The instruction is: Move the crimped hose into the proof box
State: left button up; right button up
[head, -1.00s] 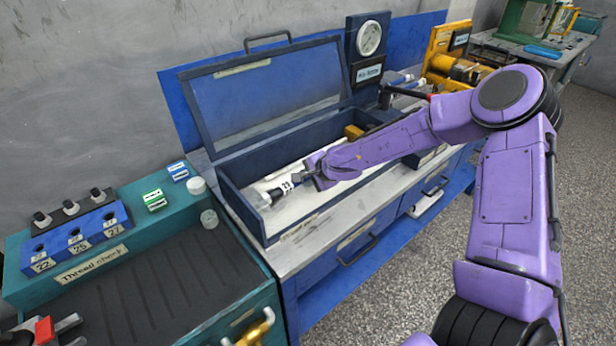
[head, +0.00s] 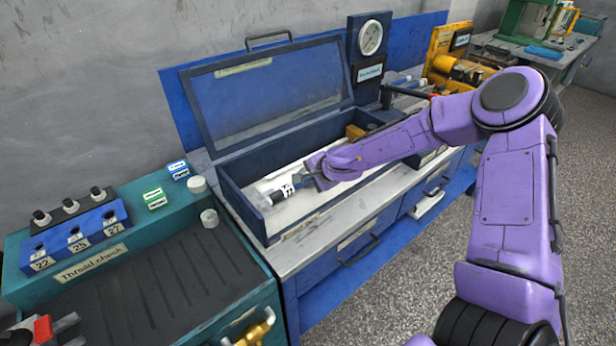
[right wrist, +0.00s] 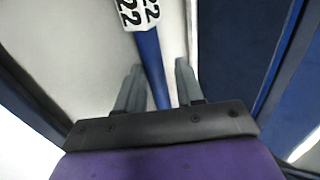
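The proof box (head: 232,197) is a dark blue open chest on the bench, its lid (head: 270,95) raised against the wall. The crimped hose is inside it; its white label (head: 285,184) shows near the box's left end. In the right wrist view the hose is a blue tube (right wrist: 153,65) with a white "22" label. My right gripper (right wrist: 158,68) is open inside the box, its fingers on either side of the tube, with a visible gap on the right. The hose's far part is hidden behind my right arm.
A teal thread-check bench (head: 60,290) with a blue gauge block (head: 75,240) stands at the left. A pressure gauge (head: 370,38) stands behind the box. A yellow machine (head: 455,68) is farther right.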

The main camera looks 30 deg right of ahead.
jog(key=shift+s+f, duration=0.35)
jog(key=shift+f, duration=0.15)
jog(key=p+v, duration=0.2)
jog(key=v, duration=0.8)
jog(key=shift+r, duration=0.6)
jog(key=shift+w, duration=0.1)
